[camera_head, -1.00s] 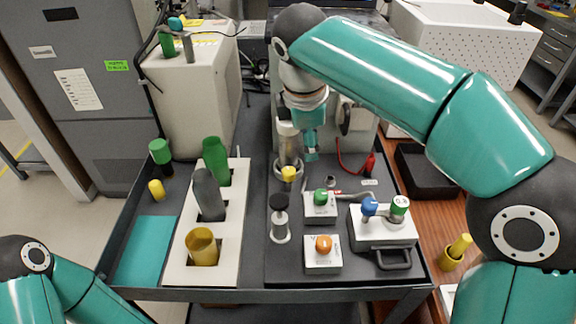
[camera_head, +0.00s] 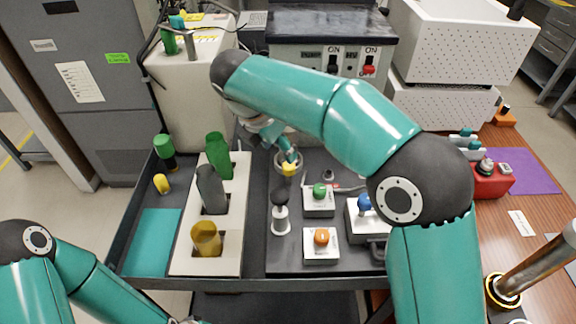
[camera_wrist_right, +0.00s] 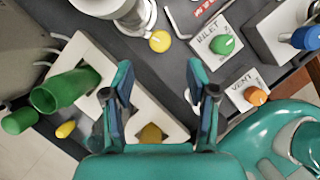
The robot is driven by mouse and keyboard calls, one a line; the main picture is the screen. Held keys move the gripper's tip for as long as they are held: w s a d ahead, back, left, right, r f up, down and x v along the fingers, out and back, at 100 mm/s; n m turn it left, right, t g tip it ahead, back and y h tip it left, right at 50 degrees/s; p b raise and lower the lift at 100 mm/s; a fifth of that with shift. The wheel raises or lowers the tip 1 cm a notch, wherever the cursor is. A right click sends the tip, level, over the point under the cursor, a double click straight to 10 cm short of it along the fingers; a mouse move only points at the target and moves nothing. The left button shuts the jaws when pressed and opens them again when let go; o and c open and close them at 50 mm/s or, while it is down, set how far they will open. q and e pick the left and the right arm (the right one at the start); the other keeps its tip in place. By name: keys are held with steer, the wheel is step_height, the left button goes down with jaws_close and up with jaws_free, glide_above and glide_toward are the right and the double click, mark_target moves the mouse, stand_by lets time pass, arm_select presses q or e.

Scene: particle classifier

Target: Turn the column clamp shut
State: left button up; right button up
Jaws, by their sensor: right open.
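The column's round metal base (camera_head: 284,157) stands at the back of the black tray cart, with a yellow knob (camera_head: 289,169) at its front; I take this knob for the clamp. Both also show in the right wrist view, the base at the top and the yellow knob (camera_wrist_right: 160,41) beside it. My right gripper (camera_head: 285,150) is close to the column base in the head view, partly hidden by my arm. In the right wrist view my right gripper (camera_wrist_right: 158,82) is open, with nothing between its fingers. My left arm shows at lower left, its gripper out of view.
A white rack (camera_head: 187,262) holds green, grey and yellow vessels left of the column. In front and to the right are a black-topped plunger (camera_head: 280,222), a green-knob box (camera_head: 319,208), an orange-knob box (camera_head: 321,255) and a blue-knob block. A red box (camera_head: 493,181) sits far right.

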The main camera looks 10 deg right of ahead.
mark_target(288, 165)
steer(key=x, duration=0.8)
steer(key=shift+w+d+f, duration=0.1)
steer(key=shift+f, duration=0.25)
jaws_close()
steer(key=shift+r, duration=0.2)
steer(key=m+g+p, duration=0.1)
steer(key=m+p, duration=0.2)
steer(key=p, duration=0.2)
steer(key=shift+w+r+m+h, duration=0.1)
steer(key=shift+m+h, duration=0.2)
steer(key=shift+m, duration=0.4)
steer(key=shift+f, duration=0.25)
